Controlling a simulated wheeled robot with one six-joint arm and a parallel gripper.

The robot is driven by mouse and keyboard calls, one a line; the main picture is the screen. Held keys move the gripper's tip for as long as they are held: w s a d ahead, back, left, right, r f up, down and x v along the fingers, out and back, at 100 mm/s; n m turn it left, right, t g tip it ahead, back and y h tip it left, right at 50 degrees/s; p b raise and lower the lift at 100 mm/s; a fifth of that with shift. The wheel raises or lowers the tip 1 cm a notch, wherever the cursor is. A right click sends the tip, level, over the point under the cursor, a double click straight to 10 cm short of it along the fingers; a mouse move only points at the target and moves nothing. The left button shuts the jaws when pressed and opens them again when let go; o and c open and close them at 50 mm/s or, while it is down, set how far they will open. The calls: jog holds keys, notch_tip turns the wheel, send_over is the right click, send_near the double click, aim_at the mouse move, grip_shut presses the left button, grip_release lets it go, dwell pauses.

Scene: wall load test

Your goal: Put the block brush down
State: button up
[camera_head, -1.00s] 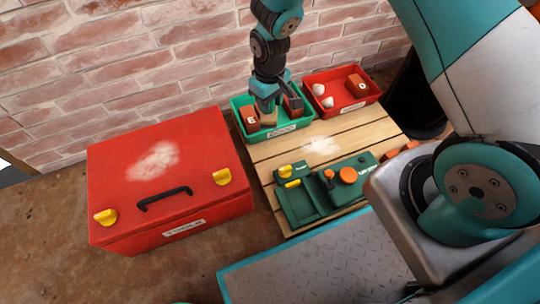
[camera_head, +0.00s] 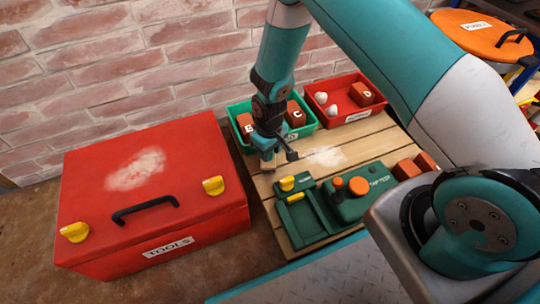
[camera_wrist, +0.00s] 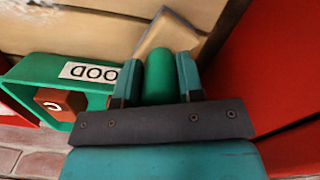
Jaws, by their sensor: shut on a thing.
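My gripper (camera_head: 268,158) is over the left edge of the slatted wooden bench (camera_head: 345,140), in front of the green tray. In the wrist view its two fingers (camera_wrist: 157,80) are shut on the green handle of the block brush (camera_wrist: 159,72). The brush's tan wooden block (camera_wrist: 168,34) shows beyond the fingertips, over the bench slats. In the head view the brush is mostly hidden by the gripper. I cannot tell whether it touches the bench.
The green tray (camera_head: 283,138) labelled GOOD holds bricks, one marked C (camera_head: 296,116). A red tray (camera_head: 357,117) holds brick D and white lumps. A red TOOLS box (camera_head: 185,170) stands left, close to the gripper.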

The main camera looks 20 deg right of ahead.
jog(key=shift+f, duration=0.4)
jog(key=shift+f, duration=0.15)
jog(key=o, duration=0.8)
jog(key=shift+o, duration=0.2)
jog(key=shift+r, duration=0.2)
